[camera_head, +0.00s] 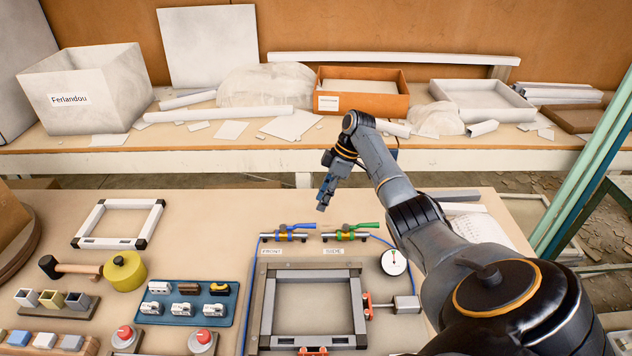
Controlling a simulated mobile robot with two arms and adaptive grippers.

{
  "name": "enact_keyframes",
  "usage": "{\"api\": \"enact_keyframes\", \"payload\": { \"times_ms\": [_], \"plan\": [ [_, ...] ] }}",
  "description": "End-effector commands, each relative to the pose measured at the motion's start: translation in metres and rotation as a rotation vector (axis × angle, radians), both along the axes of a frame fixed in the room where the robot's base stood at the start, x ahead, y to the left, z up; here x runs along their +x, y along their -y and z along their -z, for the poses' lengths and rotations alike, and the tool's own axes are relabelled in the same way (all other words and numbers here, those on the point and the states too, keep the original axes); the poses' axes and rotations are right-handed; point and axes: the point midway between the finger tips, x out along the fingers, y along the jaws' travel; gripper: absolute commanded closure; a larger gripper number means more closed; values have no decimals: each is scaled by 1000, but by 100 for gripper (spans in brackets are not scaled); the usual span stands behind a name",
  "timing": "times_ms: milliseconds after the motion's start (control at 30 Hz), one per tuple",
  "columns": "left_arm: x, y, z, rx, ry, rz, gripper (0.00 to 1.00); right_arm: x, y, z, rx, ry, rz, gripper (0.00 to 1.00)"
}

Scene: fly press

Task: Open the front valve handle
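The front valve (284,236) has a blue handle (299,226) and sits on the workbench behind the metal frame, above a label reading FRONT. The blue handle lies roughly along the valve body, pointing right. Beside it on the right is the side valve (345,236) with a green handle (366,225). My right gripper (321,207) points down above and behind the valves, near the bench's back edge. It appears apart from both handles and holds nothing that I can see. Whether its fingers are open or shut is too small to tell. My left gripper is out of view.
A metal frame (265,310) stands in front of the valves, with a round gauge (394,262) to the right. A blue tray (189,284) and yellow roll (126,272) lie left. Blue tubing (250,290) runs from the valves. My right arm covers the bench's right side.

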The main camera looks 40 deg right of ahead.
Motion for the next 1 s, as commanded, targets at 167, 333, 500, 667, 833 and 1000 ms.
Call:
{"api": "enact_keyframes", "payload": {
  "times_ms": [167,333,500,667,833,1000],
  "plan": [
    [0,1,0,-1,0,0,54,-3,12,-26,-2,1,0,62],
    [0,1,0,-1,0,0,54,-5,16,-35,-1,0,-1,62],
    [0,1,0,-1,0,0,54,-5,16,-36,0,-1,-1,62],
    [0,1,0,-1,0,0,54,-5,16,-36,-1,0,-1,62],
    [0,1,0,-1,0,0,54,-5,16,-36,-1,0,-1,62],
    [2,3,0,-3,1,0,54,-5,16,-35,0,-1,-1,62]
  ]
}}
